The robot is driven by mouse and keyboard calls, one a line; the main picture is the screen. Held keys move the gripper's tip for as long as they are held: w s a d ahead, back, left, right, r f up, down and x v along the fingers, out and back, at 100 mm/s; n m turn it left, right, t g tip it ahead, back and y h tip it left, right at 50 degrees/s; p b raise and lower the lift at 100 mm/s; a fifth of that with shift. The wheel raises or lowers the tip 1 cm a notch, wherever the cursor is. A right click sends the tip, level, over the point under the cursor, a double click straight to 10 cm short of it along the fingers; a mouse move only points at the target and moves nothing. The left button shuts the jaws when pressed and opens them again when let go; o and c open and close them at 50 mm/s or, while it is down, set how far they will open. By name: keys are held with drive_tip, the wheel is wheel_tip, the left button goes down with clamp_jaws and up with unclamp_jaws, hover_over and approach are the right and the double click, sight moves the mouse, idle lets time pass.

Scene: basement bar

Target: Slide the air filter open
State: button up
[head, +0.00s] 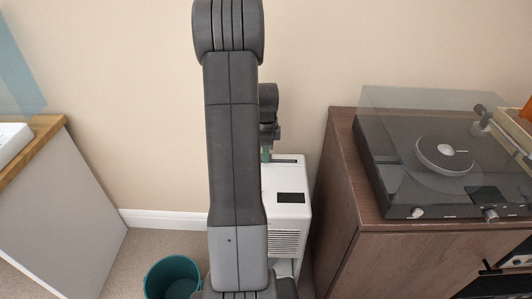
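A white boxy appliance (291,212) stands on the floor against the wall, partly hidden behind my arm. Its top has a dark panel and a thin dark slot near the back edge. Its front has a louvred grille (284,243). I cannot pick out the air filter for sure; the appliance's left side is hidden. My gripper (266,156) is mostly hidden behind my arm. A small greenish part of it shows by the back of the appliance's top. I cannot tell whether it touches, or whether its fingers are open or shut.
A brown wooden cabinet (342,190) with a lidded turntable (440,160) stands close on the right. A teal bin (172,278) is on the carpet at the lower left. A white-sided counter (62,215) with a wooden top is at the left. Some floor is clear between counter and bin.

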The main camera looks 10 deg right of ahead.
clamp_jaws()
drive_tip(key=shift+r, duration=0.1)
wheel_tip(320, 180, up, 18)
drive_tip(key=p, duration=1.3)
drive_tip(key=shift+r, duration=0.15)
unclamp_jaws()
